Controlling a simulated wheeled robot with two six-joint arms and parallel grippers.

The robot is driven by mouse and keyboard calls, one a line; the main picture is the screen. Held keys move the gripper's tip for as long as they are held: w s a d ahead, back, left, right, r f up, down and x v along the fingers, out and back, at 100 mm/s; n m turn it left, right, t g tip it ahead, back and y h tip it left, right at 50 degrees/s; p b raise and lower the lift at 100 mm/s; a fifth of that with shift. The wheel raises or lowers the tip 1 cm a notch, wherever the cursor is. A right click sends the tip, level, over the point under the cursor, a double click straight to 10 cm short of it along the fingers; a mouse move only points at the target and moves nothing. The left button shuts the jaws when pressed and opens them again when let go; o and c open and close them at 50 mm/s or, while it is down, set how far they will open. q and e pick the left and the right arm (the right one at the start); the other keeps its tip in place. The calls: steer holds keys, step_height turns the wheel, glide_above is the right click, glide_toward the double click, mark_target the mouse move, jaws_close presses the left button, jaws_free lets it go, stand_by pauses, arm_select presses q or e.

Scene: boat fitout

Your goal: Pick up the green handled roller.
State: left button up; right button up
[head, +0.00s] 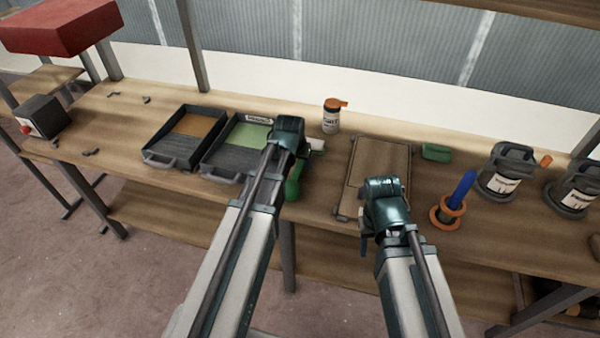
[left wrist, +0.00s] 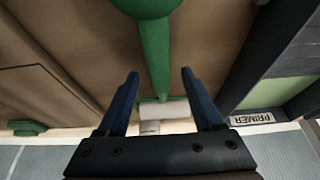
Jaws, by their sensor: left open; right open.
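The roller has a green handle (head: 292,187) and a white roller head (head: 316,145). It lies on the bench between the primer tray and a flat board, partly hidden by my arm in the head view. My left gripper (head: 290,135) is above it, its fingers hidden there. In the left wrist view my left gripper (left wrist: 160,74) is open, with the green handle (left wrist: 155,55) running between the fingertips and the white head (left wrist: 165,109) nearer the gripper base. Whether the fingers touch it I cannot tell. My right gripper (head: 375,225) is open and empty near the bench's front edge.
A tray with a green pad (head: 245,135) and a PRIMER label (left wrist: 252,118) stands left of the roller, with an orange-padded tray (head: 188,130) beyond. Right are the board (head: 375,158), a blue-handled item in an orange ring (head: 447,212) and cans (head: 507,172). An orange-capped bottle (head: 331,118) stands behind.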

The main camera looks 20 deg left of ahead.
arm_select(q)
steer(key=shift+b+x, duration=0.45)
steer(key=shift+x, duration=0.6)
steer(key=shift+r, duration=0.1)
steer(key=shift+c, duration=0.3)
jaws_close()
